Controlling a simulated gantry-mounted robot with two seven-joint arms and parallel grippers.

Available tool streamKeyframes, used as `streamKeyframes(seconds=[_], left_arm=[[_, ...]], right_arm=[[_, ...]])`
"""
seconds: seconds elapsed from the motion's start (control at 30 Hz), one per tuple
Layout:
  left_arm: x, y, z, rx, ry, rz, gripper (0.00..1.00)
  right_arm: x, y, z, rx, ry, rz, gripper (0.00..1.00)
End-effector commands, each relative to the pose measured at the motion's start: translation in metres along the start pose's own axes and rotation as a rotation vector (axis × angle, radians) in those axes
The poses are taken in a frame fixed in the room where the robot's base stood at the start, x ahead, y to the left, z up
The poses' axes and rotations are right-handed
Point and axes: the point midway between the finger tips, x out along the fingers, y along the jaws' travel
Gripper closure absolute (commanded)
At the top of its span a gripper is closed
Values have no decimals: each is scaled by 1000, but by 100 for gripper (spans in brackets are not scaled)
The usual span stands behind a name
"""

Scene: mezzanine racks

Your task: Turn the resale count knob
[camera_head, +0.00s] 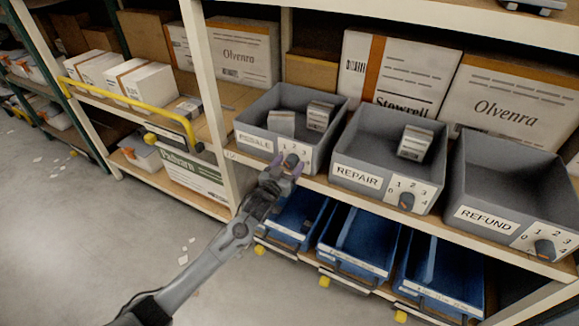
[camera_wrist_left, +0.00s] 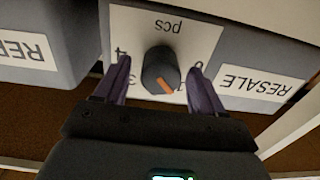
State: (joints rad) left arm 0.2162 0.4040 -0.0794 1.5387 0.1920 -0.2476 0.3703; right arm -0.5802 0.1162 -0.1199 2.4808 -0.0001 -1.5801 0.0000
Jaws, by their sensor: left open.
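The resale bin (camera_head: 246,117) is a grey bin on the shelf with a RESALE label and a white dial plate. Its dark round knob (camera_head: 291,160) sits on that plate. In the left wrist view the knob (camera_wrist_left: 158,66) appears upside down, and its orange pointer slants down right toward the 1. My left gripper (camera_head: 288,165) is open at the dial. Its two purple fingers stand on either side of the knob, with a visible gap at each side. The fingers cover parts of the dial numbers. My right gripper is not in view.
Two small boxes lie in the resale bin. The repair bin (camera_head: 341,152) and refund bin (camera_head: 464,189) stand to its right, each with its own knob. Blue bins (camera_head: 352,243) sit below. A shelf post (camera_head: 207,88) rises to the left, beside a yellow rail (camera_head: 125,98).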

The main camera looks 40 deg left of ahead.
Motion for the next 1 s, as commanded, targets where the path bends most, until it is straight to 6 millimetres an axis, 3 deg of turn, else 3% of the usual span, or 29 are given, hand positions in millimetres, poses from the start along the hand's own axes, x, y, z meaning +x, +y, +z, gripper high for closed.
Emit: streamKeyframes(seconds=[0.43, 0.8, 1.0], left_arm=[[8, 0, 0, 0, 0, 0, 30], [8, 0, 0, -1, 0, 0, 86], [8, 0, -2, 12, 1, 0, 86]], right_arm=[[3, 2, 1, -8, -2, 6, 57], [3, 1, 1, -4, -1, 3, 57], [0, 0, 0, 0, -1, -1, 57]])
